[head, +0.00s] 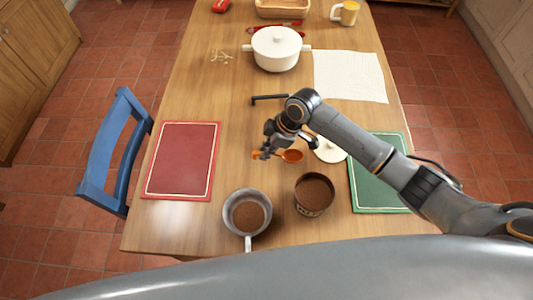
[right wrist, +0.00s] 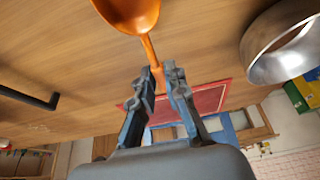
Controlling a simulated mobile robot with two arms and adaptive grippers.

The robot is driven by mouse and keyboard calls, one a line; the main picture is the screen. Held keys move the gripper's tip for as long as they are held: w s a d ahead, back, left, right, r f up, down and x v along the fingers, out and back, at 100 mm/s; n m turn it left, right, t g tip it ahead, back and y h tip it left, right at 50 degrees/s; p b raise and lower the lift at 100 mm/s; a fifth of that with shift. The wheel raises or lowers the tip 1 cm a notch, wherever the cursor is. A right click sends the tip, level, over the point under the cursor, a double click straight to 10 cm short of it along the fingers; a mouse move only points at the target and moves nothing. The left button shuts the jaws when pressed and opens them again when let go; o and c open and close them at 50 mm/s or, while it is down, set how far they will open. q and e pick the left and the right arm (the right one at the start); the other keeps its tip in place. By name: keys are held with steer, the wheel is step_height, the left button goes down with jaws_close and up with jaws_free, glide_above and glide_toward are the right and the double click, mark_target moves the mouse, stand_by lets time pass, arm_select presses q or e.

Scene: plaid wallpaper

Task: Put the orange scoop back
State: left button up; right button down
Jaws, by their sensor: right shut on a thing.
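The orange scoop (head: 292,156) is in my right gripper (head: 268,150), near the middle of the table. In the right wrist view the scoop's bowl (right wrist: 130,12) points away from the gripper, and the fingertips (right wrist: 160,76) are closed on its handle. A brown canister (head: 314,195), open and filled with brown powder, stands to the lower right of the scoop. A round cream lid (head: 330,150) lies to the right of the scoop, partly hidden by my right arm. My left gripper is not in view.
A grey saucepan (head: 247,215) with brown powder stands left of the canister. A red mat (head: 180,162) lies left, a green mat (head: 375,180) right. A black bar-shaped thing (head: 268,98), white pot (head: 276,48) and cloth (head: 350,76) are farther back. A blue chair (head: 115,150) stands left.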

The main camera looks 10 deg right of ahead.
step_height(320, 180, down, 2)
steer(key=shift+f+p, duration=0.15)
steer(key=shift+p, duration=0.3)
steer(key=shift+f, duration=0.35)
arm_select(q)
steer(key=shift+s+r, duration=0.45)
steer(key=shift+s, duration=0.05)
arm_select(e)
steer(key=shift+f, duration=0.1)
steer(key=shift+f, duration=0.1)
steer(key=c, duration=1.4)
jaws_free()
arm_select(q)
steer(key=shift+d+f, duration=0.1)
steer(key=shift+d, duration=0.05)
arm_select(e)
steer(key=shift+o, duration=0.2)
